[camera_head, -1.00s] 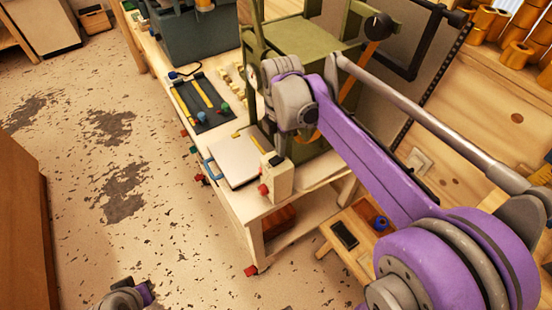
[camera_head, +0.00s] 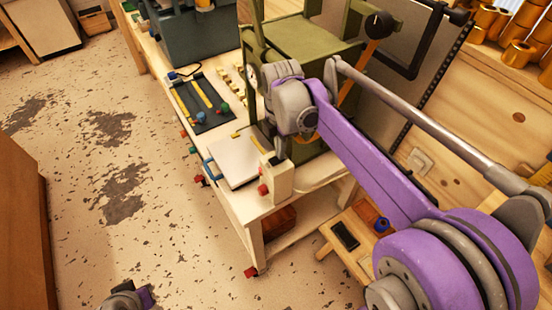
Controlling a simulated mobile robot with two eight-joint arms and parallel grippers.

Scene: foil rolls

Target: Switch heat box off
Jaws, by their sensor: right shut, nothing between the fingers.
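A small cream box (camera_head: 279,183) with red knobs on its front stands at the near right corner of the workbench; I take it to be the heat box. My right gripper (camera_head: 281,150) points down just above this box, at the end of my purple arm. It is shut and empty. Its fingertips are small here, and I cannot tell whether they touch the box. Any switch on the box's top is not clearly visible. A grey and purple part of my left arm shows at the bottom left edge, but its fingers do not.
A green machine frame (camera_head: 315,45) rises behind my right wrist. A white plate (camera_head: 234,161) lies left of the cream box, and a dark tool tray (camera_head: 203,103) lies farther back. Gold rolls (camera_head: 515,52) stand at upper right.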

